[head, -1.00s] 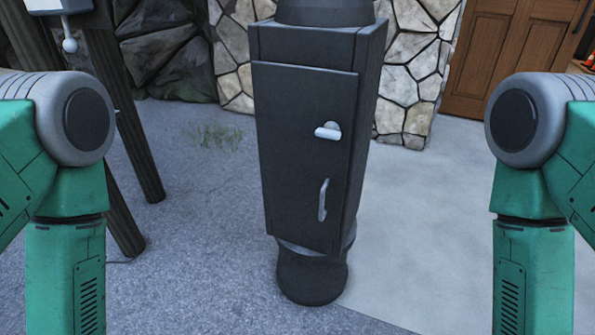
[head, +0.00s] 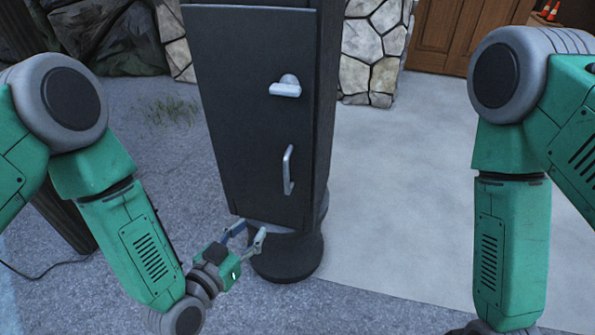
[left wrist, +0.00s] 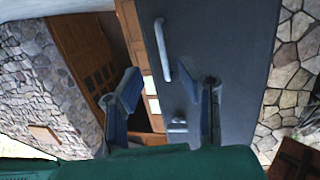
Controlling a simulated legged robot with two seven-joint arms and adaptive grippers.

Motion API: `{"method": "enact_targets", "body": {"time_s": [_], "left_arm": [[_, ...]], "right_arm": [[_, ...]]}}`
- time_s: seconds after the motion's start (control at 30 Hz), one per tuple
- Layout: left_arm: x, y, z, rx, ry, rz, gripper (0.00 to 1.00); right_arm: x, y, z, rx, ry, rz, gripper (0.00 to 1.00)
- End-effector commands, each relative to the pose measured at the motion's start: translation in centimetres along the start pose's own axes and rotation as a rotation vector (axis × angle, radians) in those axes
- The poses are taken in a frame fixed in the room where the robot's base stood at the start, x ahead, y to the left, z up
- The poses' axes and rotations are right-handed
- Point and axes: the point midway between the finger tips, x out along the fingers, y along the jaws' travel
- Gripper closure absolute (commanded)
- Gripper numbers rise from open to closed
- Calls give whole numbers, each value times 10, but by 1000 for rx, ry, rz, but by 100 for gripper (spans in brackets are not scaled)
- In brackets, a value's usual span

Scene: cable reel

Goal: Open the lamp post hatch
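The lamp post hatch (head: 240,125) is a dark grey panel on the front of the post, and it looks shut. A light turn latch (head: 285,87) sits on its upper right part, and a light vertical handle (head: 288,170) below it. My left gripper (head: 248,240) is open and empty, low at the hatch's bottom edge and below the handle. In the left wrist view, the handle (left wrist: 162,50) and latch (left wrist: 177,125) show between and beyond the spread fingers. My right gripper is out of view.
The post stands on a round dark base (head: 287,260). A stone wall (head: 375,50) and a wooden door (head: 465,35) are behind. Pale paving (head: 400,190) to the right is clear. A dark slanted post (head: 60,215) and a cable are at the left.

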Motion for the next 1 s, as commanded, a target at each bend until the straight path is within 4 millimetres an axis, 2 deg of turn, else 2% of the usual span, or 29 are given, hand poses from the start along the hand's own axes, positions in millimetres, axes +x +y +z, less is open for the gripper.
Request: {"method": "enact_targets", "body": {"time_s": [0.1,0.2,0.37,0.6,0.8,1.0], "left_arm": [[12,4,-19,17,129,-5,68],[18,4,-27,20,163,-7,68],[40,4,-30,21,163,-7,68],[91,4,-36,20,161,-6,68],[127,3,-43,20,159,-8,68],[146,3,-46,19,157,-7,68]], "right_arm": [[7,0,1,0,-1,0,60],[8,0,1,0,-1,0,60],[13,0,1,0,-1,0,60],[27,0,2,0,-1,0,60],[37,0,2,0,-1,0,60],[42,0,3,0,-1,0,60]]}}
